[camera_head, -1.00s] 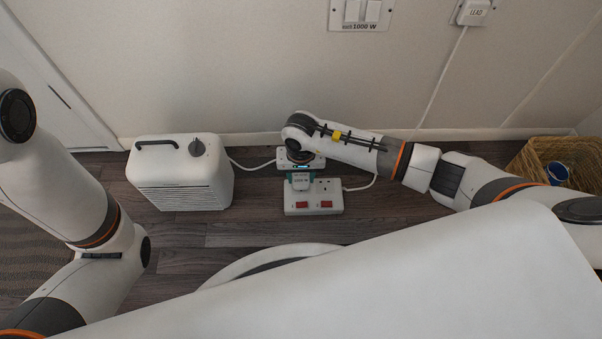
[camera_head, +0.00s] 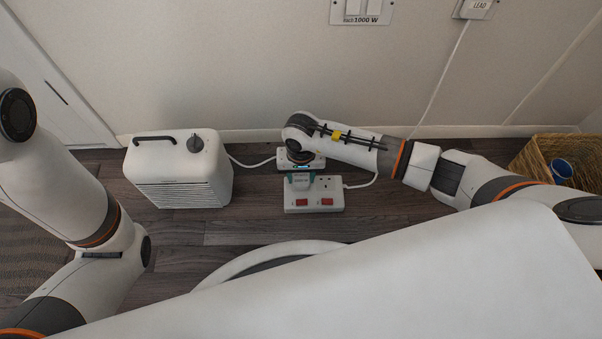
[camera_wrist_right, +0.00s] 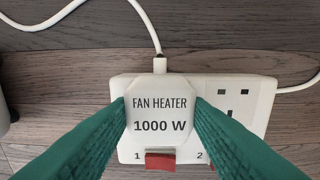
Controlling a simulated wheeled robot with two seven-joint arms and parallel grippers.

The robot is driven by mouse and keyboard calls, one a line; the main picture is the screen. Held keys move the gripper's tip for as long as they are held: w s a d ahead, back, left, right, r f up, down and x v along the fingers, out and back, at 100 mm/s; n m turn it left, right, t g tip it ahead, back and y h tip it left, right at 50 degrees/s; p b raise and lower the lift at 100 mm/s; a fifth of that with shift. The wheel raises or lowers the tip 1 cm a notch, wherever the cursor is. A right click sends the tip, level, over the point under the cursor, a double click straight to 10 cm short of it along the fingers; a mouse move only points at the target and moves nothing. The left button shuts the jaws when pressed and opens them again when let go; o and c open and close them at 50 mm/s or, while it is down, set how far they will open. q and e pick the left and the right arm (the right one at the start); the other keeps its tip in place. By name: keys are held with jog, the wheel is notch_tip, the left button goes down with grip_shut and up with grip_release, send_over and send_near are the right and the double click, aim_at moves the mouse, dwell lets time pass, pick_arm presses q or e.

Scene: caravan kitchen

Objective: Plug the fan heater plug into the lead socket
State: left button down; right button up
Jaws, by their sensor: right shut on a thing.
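The fan heater plug (camera_wrist_right: 161,110), white and labelled "FAN HEATER 1000 W", is between the green fingers of my right gripper (camera_wrist_right: 161,118), which is shut on it. The plug covers socket 1 of the white two-way lead socket (camera_wrist_right: 245,100); whether its pins are fully in is hidden beneath it. Socket 2 on the right is empty. In the head view the right gripper (camera_head: 300,180) is over the left half of the lead socket (camera_head: 328,188). The white fan heater (camera_head: 178,170) stands to the left. The left arm shows, but its gripper is out of view.
Red switches (camera_wrist_right: 160,161) sit on the lead socket's near side. A white cord runs from the heater to the plug. Another lead runs up to a wall socket labelled "LEAD" (camera_head: 477,8). A wicker basket (camera_head: 545,155) with a blue item stands at the right. Floor is clear between heater and lead socket.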

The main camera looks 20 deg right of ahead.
jog(key=shift+f, duration=0.3)
jog(key=o, duration=1.1)
jog(key=shift+c, duration=0.2)
notch_tip(320, 180, up, 12)
jog(key=p, duration=0.7)
